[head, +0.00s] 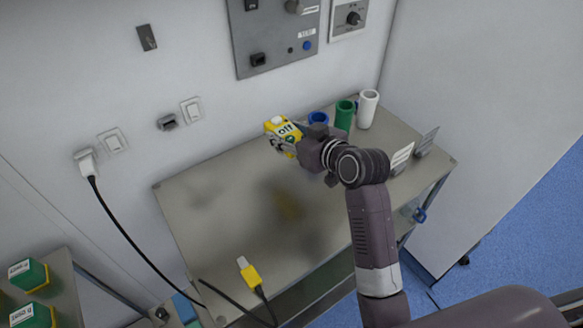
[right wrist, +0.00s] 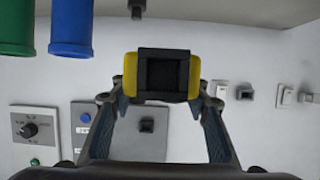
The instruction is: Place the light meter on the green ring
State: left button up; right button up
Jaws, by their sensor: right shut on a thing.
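The light meter (head: 283,132), a yellow device with "off" lettering, is held above the back of the metal table. My right gripper (head: 299,143) is shut on it. The right wrist view shows its yellow sides and dark square face (right wrist: 163,72) between the two fingers of my right gripper (right wrist: 163,92). A green, ring-topped hollow cylinder (head: 344,115) stands upright on the table, right of the meter. It also shows in the right wrist view (right wrist: 16,28). No separate flat green ring shows. My left gripper is out of view.
A blue cylinder (head: 318,118) and a white cylinder (head: 367,108) flank the green one. Small label plates (head: 402,155) stand at the table's right. A yellow cable plug (head: 250,274) lies near the front. The table's left part (head: 200,205) is clear. Wall panels (head: 277,35) rise behind.

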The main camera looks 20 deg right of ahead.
aim_at(288, 175)
notch_tip(288, 175, down, 13)
jog(key=shift+r, duration=0.2)
dwell(0.3)
jog(key=shift+f, duration=0.15)
jog(key=o, duration=1.4)
jog(key=shift+o, duration=0.2)
